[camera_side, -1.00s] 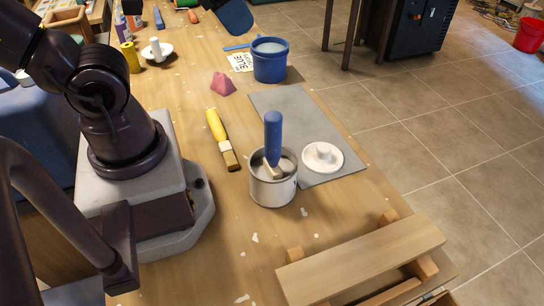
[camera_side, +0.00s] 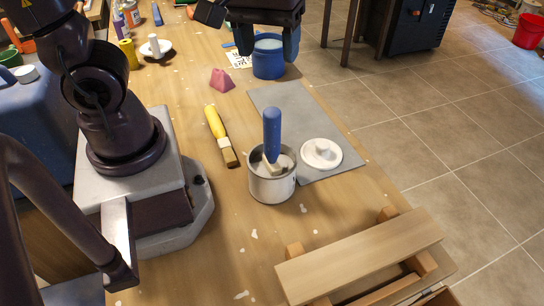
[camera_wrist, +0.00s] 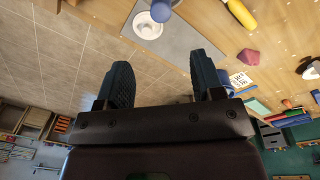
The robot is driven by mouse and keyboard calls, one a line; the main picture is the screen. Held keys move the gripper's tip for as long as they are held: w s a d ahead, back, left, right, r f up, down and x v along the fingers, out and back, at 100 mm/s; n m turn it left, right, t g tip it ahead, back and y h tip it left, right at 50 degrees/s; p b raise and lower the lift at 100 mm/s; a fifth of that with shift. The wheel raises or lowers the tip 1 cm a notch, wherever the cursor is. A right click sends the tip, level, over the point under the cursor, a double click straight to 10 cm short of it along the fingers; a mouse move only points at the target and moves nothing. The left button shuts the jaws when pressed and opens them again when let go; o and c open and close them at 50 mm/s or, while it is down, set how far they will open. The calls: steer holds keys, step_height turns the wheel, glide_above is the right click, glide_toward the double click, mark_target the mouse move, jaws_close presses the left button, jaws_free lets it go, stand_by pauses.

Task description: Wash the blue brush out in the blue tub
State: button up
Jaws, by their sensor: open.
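The blue-handled brush (camera_side: 272,130) stands slightly tilted in a metal can (camera_side: 272,185), its bristle end inside the can. Its blue handle (camera_wrist: 160,11) also shows at the top of the wrist view. The blue tub (camera_side: 268,66) holds pale liquid and stands farther back on the bench; my gripper partly covers it in the side view. My gripper (camera_side: 264,52) is open, with nothing between its dark blue fingers. It is high up, apart from the brush and behind it in the side view. Its fingers (camera_wrist: 162,75) are spread in the wrist view.
A grey mat (camera_side: 310,115) carries a white lid (camera_side: 322,154) beside the can. A yellow-handled brush (camera_side: 215,125) and a pink block (camera_side: 222,80) lie to the left. A wooden rack (camera_side: 360,255) stands at the front right. The bench's right edge drops to the tiled floor.

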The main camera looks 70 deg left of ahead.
mark_target(272, 108)
steer(key=f+n, duration=0.3)
steer(key=f, duration=0.1)
steer(key=f+n, duration=0.3)
steer(key=f, duration=0.1)
steer(key=f+n+g, duration=0.1)
steer(key=f+n, duration=0.2)
steer(key=f, duration=0.2)
steer(key=shift+w+d, duration=0.15)
steer(key=shift+w, duration=0.1)
jaws_close()
step_height(272, 108, up, 10)
steer(key=shift+r, duration=0.1)
stand_by(0.6)
steer(key=c, duration=1)
jaws_free()
steer(key=shift+w, duration=0.1)
